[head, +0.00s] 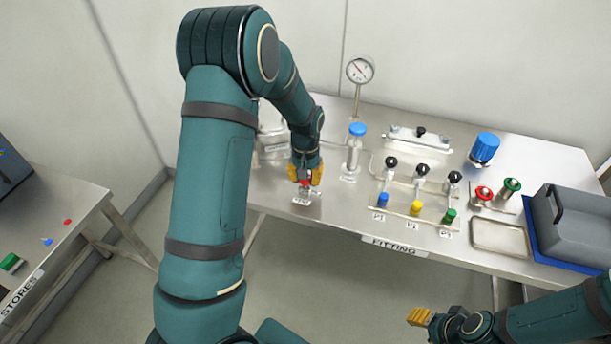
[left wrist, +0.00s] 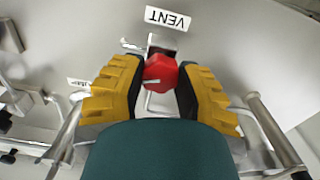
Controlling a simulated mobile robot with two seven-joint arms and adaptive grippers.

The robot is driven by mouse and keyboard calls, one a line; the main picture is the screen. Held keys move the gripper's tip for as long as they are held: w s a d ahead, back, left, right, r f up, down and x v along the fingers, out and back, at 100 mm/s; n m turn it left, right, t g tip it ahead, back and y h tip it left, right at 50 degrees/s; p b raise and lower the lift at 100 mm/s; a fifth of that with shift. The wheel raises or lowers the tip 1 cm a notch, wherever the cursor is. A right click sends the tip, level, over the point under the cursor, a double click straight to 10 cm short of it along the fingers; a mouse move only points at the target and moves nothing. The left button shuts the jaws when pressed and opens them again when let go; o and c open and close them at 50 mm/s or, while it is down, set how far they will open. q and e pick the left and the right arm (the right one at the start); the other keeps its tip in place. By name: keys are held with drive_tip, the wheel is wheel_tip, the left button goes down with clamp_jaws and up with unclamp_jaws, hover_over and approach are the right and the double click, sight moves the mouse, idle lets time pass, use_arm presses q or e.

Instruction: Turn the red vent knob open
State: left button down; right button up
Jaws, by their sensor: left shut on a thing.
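In the head view my left gripper (head: 305,174) points down over the bench and is shut on the knob, of which only a little red (head: 304,184) shows. My right gripper (head: 420,317) is low in the head view, away from the bench; its finger gap cannot be made out.
Right of the knob on the steel bench (head: 345,215) stand a blue-capped clear cylinder (head: 353,152) and a pressure gauge (head: 360,70). Further right are a panel of black-topped valves (head: 413,196), red (head: 484,193) and green (head: 512,186) knobs, a metal tray (head: 499,250) and a grey case (head: 575,230).

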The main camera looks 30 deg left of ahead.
use_arm(q)
drive_tip(key=n, duration=0.3)
drive_tip(key=shift+s+n+p, duration=0.1)
drive_tip(key=shift+n+p, duration=0.2)
drive_tip(key=shift+p, duration=0.05)
drive_tip(key=shift+n+p, duration=0.35)
drive_tip(key=shift+n, duration=1.15)
drive_tip(key=shift+f, duration=0.1)
drive_tip(key=c, duration=0.6)
unclamp_jaws()
wheel_tip(320, 180, up, 12)
drive_tip(key=shift+r, duration=0.1)
